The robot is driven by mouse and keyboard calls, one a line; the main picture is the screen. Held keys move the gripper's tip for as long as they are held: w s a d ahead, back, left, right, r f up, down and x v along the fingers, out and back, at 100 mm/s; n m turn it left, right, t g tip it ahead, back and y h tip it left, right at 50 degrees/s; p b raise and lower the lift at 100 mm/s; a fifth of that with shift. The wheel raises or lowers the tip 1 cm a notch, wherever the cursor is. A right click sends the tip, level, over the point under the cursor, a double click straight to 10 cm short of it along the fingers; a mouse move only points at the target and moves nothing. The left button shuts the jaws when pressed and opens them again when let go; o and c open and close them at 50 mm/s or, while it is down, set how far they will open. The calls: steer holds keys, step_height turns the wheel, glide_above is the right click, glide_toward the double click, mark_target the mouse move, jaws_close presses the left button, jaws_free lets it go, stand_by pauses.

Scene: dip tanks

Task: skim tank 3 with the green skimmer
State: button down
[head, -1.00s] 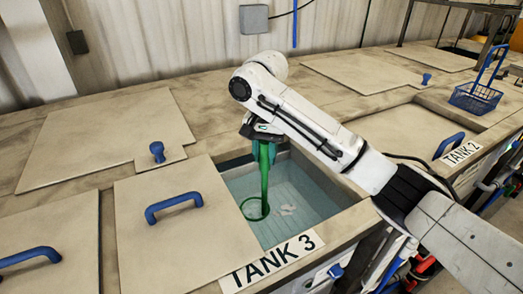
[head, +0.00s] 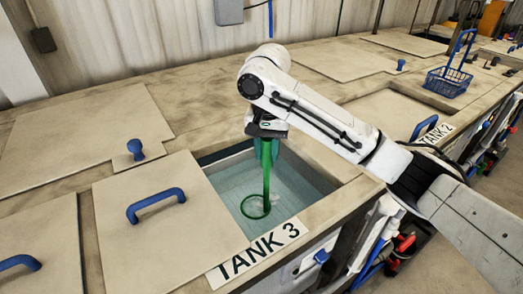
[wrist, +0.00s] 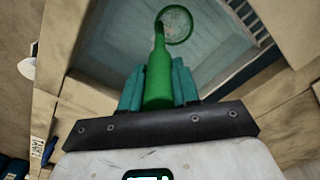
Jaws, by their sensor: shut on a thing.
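My gripper (head: 266,148) is shut on the handle of the green skimmer (head: 267,183) and holds it upright, ring down, over the open tank 3 (head: 222,170). In the wrist view the skimmer (wrist: 159,75) stands between the teal fingers of my gripper (wrist: 158,88), and its ring lies against the water. Whether the ring touches the water I cannot tell. Pale scraps (head: 281,208) lie in the tank, right of the ring. The label "TANK 3" (head: 258,251) is on the front edge.
A lid with a blue handle (head: 155,240) lies left of the opening. Another lid with a blue knob (head: 80,140) is behind it. A blue basket (head: 448,82) stands at the back right by tank 2. The tank's rim surrounds the skimmer.

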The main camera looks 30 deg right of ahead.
steer(key=shift+d, duration=5.45)
steer(key=s+a, duration=0.3)
steer(key=a, duration=0.4)
steer(key=s+a, duration=0.3)
steer(key=a, duration=0.5)
steer(key=shift+s, duration=0.3)
step_height(320, 180, up, 15)
